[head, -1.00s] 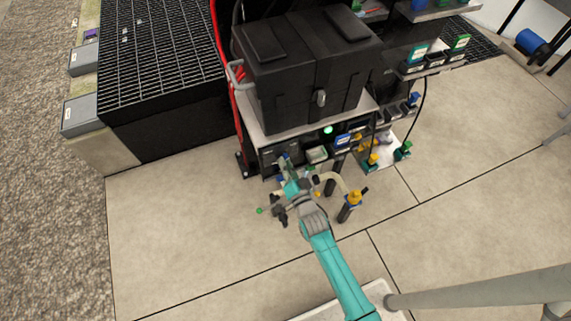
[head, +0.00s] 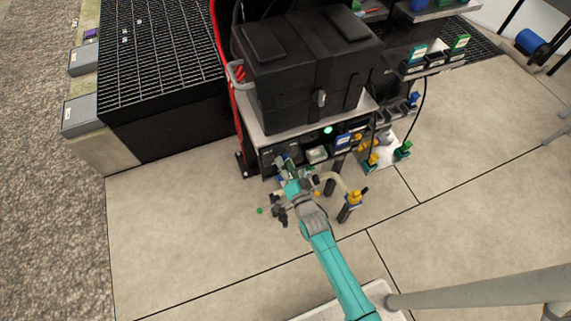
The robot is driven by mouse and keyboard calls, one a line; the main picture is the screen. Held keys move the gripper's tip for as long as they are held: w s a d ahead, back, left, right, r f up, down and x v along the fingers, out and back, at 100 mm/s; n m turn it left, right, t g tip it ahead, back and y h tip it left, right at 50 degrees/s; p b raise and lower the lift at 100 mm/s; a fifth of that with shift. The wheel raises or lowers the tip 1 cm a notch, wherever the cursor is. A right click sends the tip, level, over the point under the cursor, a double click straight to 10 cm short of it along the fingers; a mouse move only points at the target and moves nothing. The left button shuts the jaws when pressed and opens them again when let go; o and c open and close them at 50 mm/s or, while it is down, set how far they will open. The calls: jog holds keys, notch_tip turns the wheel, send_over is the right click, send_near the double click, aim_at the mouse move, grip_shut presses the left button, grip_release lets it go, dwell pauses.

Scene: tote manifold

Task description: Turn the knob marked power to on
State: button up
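My gripper (head: 284,166) is at the front of the dark panel (head: 268,156) below the shelf. Its fingertips are at or very close to the left part of the panel. The gripper and wrist cover the spot there, so the power knob and its marking cannot be made out. I cannot tell whether the fingers are open or shut, or whether they touch anything. My teal arm reaches up to it from the lower right.
A large black case (head: 305,65) stands on the shelf above the panel. Yellow-topped and green fittings, such as a yellow valve (head: 354,196), stand to the right. A red cable (head: 233,100) runs down the left. The paved floor at left front is clear.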

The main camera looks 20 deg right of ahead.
jog(key=shift+s, duration=0.1)
jog(key=s, duration=1.2)
dwell(0.4)
jog(key=s+r+n+g, duration=0.1)
jog(key=s+r+n, duration=0.15)
jog(key=s, duration=0.65)
jog(key=s+r+n+g, duration=0.15)
jog(key=s+r, duration=0.25)
jog(key=s, duration=0.6)
jog(key=s+r+n, duration=0.5)
jog(key=s+r, duration=0.6)
jog(key=r, duration=0.1)
jog(key=shift+r+g, duration=0.3)
jog(key=shift+g, duration=0.05)
jog(key=shift+d, duration=0.1)
